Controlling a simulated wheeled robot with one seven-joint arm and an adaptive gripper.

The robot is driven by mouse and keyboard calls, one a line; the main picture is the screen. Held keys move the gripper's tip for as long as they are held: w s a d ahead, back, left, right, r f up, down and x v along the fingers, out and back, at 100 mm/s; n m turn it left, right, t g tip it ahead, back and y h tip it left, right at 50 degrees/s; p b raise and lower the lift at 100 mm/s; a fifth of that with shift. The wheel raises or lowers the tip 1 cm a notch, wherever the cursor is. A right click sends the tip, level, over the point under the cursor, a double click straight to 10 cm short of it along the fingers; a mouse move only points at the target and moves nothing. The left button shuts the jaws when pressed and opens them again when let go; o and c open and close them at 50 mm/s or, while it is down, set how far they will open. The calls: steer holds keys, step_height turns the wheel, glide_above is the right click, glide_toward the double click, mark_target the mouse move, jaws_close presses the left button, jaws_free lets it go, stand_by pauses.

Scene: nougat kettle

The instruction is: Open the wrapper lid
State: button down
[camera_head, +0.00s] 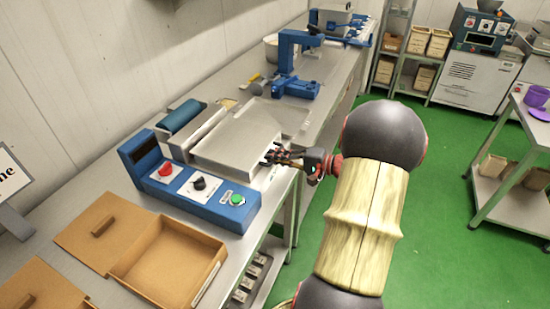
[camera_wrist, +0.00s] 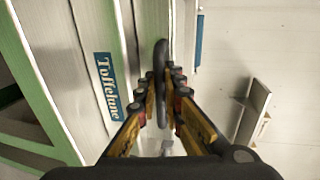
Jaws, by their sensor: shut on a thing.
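The wrapper (camera_head: 212,190) is a blue and grey machine on the bench, with red, black and green controls on its front panel. Its pale grey lid (camera_head: 235,138) looks flat and closed. My gripper (camera_head: 284,157) reaches the lid's right edge from the right. In the wrist view my gripper (camera_wrist: 163,92) is shut on a dark upright bar, the lid handle (camera_wrist: 161,62), which passes between both fingers. The fingers hide part of the handle.
An open cardboard box (camera_head: 175,262) and its loose lid (camera_head: 103,232) lie in front of the wrapper. A blue press (camera_head: 292,70) stands farther along the bench. A trolley (camera_head: 515,170) stands at the right. Green floor (camera_head: 450,235) is clear between.

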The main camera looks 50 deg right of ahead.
stand_by(0.6)
steer(key=shift+r+p, duration=0.55)
steer(key=shift+p, duration=0.05)
steer(key=r+g+p, duration=0.1)
steer(key=r+p, duration=0.3)
steer(key=r+g+p, duration=0.1)
steer(key=r+p, duration=0.1)
steer(key=shift+w+a+r+g+h, duration=0.1)
steer(key=shift+w+r+g+h, duration=0.1)
steer(key=shift+w+g+h, duration=0.1)
steer(key=w+a+r+g+h+p, duration=0.1)
steer(key=w+r+g+p, duration=0.4)
steer(key=p, duration=1.2)
steer(key=w+a+r+g+h+p, duration=0.2)
steer(key=w+a+r+g+p, duration=0.2)
steer(key=w+r+p, duration=0.8)
steer(key=shift+r+g+p, duration=0.6)
steer(key=shift+r+p, duration=0.25)
steer(key=shift+p, duration=2.25)
steer(key=c, duration=2)
jaws_free()
